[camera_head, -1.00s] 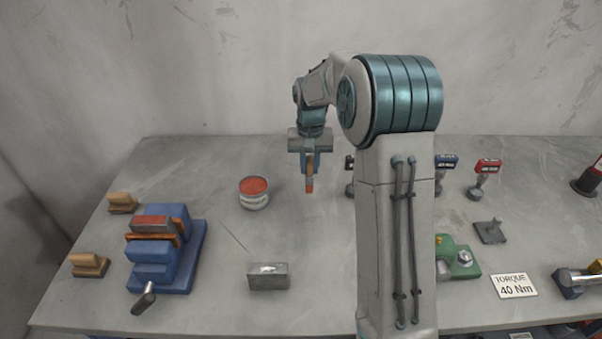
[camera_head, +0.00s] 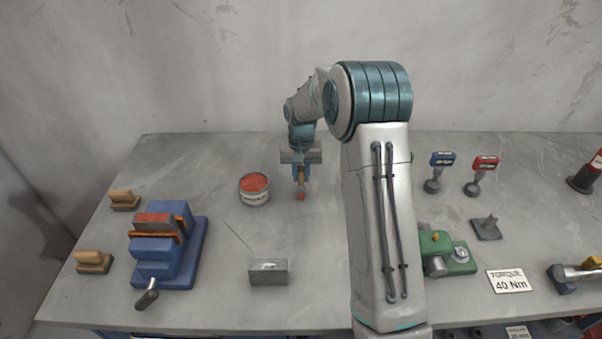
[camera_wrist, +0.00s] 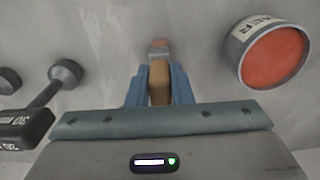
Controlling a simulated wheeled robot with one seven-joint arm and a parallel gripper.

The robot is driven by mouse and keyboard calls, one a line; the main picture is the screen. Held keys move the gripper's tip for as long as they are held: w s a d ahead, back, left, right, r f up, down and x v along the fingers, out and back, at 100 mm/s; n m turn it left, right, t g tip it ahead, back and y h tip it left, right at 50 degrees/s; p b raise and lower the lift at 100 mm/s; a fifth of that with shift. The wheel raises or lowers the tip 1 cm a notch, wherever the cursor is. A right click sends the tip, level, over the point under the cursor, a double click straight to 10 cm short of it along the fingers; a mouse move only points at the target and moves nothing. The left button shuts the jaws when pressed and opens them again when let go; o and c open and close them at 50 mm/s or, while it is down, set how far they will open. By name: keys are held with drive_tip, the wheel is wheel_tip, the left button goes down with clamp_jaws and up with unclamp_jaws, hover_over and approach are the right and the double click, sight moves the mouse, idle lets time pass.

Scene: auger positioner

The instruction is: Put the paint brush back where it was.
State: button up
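My gripper (camera_head: 300,172) is above the back middle of the table, pointing down. It also shows in the wrist view (camera_wrist: 159,88), where its two blue fingers are shut on the wooden handle of the paint brush (camera_wrist: 159,75). The brush hangs down from the fingers in the head view (camera_head: 300,194), with its reddish tip lowest. I cannot tell whether the tip touches the table. An open can of red paint (camera_head: 254,188) stands just left of the brush. It shows at the right in the wrist view (camera_wrist: 270,57).
A blue vise (camera_head: 185,255) and two wooden-topped blocks (camera_head: 124,199) are at the left. A metal block (camera_head: 268,272) with a thin wire stands in front. Blue (camera_head: 440,161) and red (camera_head: 485,163) handled tools, a green device (camera_head: 447,254) and a torque sign (camera_head: 509,281) are at the right.

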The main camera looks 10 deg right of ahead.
drive_tip(key=o, duration=0.4)
wheel_tip(320, 180, up, 12)
drive_tip(key=b, duration=0.1)
drive_tip(key=s+r, duration=0.4)
drive_tip(key=s, duration=0.3)
drive_tip(key=s+t, duration=0.1)
drive_tip(key=s, duration=0.7)
drive_tip(key=s+n+t, duration=0.1)
drive_tip(key=s, duration=0.8)
drive_tip(key=s+f+n+t, duration=0.1)
drive_tip(key=s, duration=0.7)
drive_tip(key=shift+s, duration=0.35)
